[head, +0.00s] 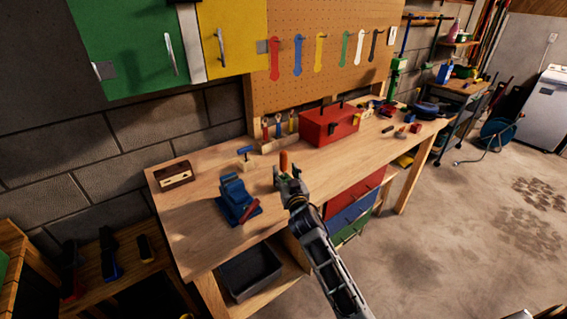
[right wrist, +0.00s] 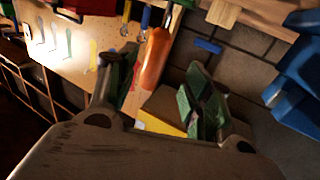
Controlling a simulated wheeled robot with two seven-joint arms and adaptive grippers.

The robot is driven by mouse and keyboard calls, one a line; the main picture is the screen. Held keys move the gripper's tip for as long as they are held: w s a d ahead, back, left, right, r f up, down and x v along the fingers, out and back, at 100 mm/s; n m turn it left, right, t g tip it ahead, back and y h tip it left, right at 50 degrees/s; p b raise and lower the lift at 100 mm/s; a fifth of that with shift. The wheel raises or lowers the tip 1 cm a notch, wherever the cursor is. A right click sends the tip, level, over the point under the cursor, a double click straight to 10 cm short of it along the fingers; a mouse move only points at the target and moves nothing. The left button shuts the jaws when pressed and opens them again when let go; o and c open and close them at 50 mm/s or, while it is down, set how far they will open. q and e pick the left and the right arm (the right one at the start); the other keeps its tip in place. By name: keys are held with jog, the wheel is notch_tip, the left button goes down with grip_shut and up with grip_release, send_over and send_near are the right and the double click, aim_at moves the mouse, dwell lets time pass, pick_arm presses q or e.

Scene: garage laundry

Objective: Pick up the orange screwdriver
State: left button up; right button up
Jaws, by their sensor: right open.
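The orange screwdriver (head: 283,162) shows its orange handle, roughly upright, just behind the tips of my right gripper (head: 286,180) over the workbench. Its lower part is hidden by the gripper. In the right wrist view the orange handle (right wrist: 156,58) appears in the gap between the two fingers of the right gripper (right wrist: 158,92), closer to the left finger. The fingers are apart and empty. I cannot tell whether either finger touches the handle. My left gripper is not in view.
The wooden workbench (head: 190,237) carries a blue vise (head: 237,198) left of the gripper, a brown box (head: 174,174) and a red toolbox (head: 329,124) behind. A tool rack (head: 281,142) stands at the wall. The bench's front right stretch is mostly clear.

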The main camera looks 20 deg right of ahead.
jog(key=shift+w, duration=0.6)
